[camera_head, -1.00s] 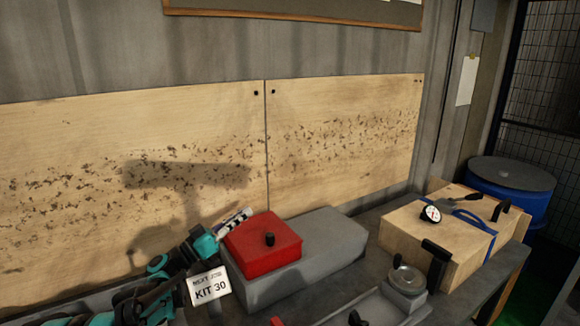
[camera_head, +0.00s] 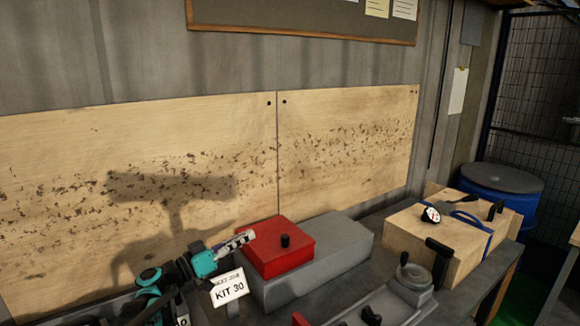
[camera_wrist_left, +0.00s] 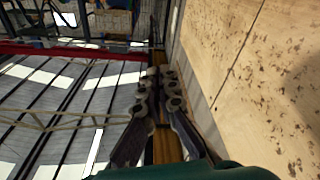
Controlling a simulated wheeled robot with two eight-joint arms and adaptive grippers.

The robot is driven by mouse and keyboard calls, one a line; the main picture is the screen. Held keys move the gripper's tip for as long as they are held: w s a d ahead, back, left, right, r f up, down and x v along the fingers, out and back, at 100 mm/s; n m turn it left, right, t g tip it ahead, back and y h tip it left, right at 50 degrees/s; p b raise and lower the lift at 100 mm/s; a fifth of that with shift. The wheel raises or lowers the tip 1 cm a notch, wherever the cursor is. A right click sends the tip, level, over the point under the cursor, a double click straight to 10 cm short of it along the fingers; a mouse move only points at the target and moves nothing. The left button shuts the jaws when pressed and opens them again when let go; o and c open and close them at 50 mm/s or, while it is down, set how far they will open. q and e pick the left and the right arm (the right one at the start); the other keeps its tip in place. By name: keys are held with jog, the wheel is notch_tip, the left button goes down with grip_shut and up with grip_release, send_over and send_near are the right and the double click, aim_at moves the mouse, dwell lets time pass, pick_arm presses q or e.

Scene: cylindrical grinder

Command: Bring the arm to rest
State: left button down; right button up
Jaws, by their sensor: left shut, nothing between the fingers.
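My left arm comes in from the lower left in the head view. Its left gripper (camera_head: 236,243) is just left of the red box's top, in front of the wooden wall panel. Whether it touches the red box cannot be told. In the left wrist view the gripper's fingers (camera_wrist_left: 160,92) are together with nothing between them, and the wooden panel lies close to their right. My right gripper does not show.
A red box (camera_head: 277,249) with a black knob sits on a grey block (camera_head: 330,255). A KIT 30 sign (camera_head: 229,289) stands in front. A grey handwheel part (camera_head: 411,283) and a wooden box (camera_head: 430,242) with a gauge stand to the right. A blue barrel (camera_head: 508,195) is behind.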

pick_arm(q)
jog(key=s+d+f+n+g+y, duration=0.2)
jog(key=s+f+y, duration=0.25)
jog(key=s, duration=0.45)
jog(key=s+d+f+n+g+y, duration=0.1)
jog(key=s+d+f+g+y, duration=0.15)
jog(key=s+f, duration=0.45)
jog(key=s+a+f+n+y, duration=0.1)
jog(key=s+a+f+y, duration=0.2)
jog(key=s, duration=0.5)
jog(key=s+a+f+n+y, duration=0.2)
jog(key=s+a+f+y, duration=0.2)
jog(key=s+a, duration=0.3)
jog(key=shift+s+n+y, duration=0.3)
jog(key=shift+s+y, duration=0.4)
jog(key=shift+s, duration=0.25)
